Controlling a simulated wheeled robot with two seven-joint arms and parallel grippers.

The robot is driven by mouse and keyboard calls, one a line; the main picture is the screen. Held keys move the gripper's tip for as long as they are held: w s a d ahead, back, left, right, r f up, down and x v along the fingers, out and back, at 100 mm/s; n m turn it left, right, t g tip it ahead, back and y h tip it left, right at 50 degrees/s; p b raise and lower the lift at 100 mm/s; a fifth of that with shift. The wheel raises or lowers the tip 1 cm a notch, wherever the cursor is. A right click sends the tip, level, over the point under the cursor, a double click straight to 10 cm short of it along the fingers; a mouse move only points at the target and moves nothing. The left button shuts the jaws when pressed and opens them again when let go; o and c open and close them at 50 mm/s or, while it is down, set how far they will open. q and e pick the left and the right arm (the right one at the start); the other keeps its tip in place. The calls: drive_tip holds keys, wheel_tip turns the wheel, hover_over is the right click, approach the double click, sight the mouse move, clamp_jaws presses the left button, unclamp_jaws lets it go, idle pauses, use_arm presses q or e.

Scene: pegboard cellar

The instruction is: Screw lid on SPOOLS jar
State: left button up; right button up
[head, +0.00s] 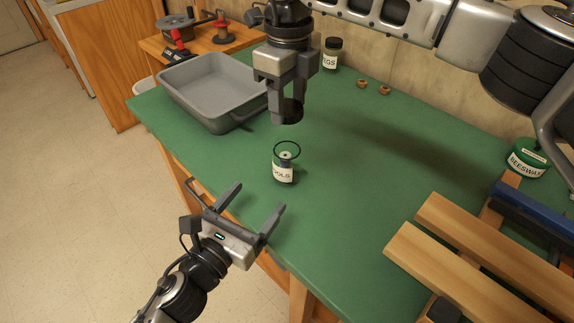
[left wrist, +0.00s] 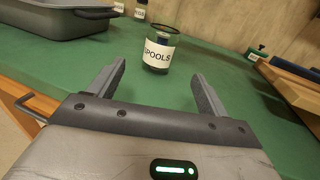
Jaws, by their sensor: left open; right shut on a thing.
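The SPOOLS jar (head: 284,172) stands upright on the green bench top, a clear jar with a white label. Its top is an open dark ring, with something pale inside. It also shows in the left wrist view (left wrist: 158,55), just beyond the fingertips. My right gripper (head: 288,116) is shut on a dark round lid (head: 293,108), held above and slightly behind the jar, apart from it. My left gripper (head: 254,199) is open and empty, at the bench's near edge, its fingers pointing toward the jar; the wrist view shows both fingers (left wrist: 158,72).
A grey tub (head: 215,88) stands at the left back. A dark-lidded jar (head: 332,55) and two small brown pieces (head: 362,83) are behind. A BEESWAX tin (head: 525,160) and wooden boards (head: 470,240) occupy the right. Bench around the jar is clear.

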sight(280, 171)
idle(0.3)
use_arm(q)
drive_tip(key=x, duration=1.2)
drive_tip(key=shift+d, duration=0.1)
drive_tip(key=c, duration=1.5)
use_arm(e)
drive_tip(key=shift+f, duration=2.5)
drive_tip(key=shift+f, duration=0.85)
drive_tip(key=shift+f, duration=0.55)
